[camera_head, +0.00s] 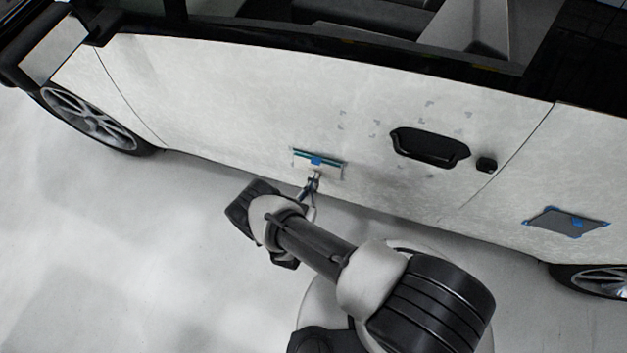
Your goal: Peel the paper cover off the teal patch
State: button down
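The teal patch (331,161) shows as a thin dark teal strip on the white car door, left of the door handle. A small bright blue spot sits at its middle. Pale material lies around and below the strip, but I cannot tell the paper cover from the white door. My gripper (314,175) is just below the strip's middle, close to the blue spot. The fingers are small and partly merge with the patch's lower area. I cannot tell whether they touch or hold anything.
The door handle (429,147) and a round lock (486,164) protrude to the right. A grey patch (566,221) with blue corners is on the panel farther right. Wheels (91,120) stand at both ends. The floor at the left is clear.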

jog(key=c, duration=2.4)
grip_release()
jog(key=c, duration=1.2)
grip_release()
jog(key=shift+c, duration=0.2)
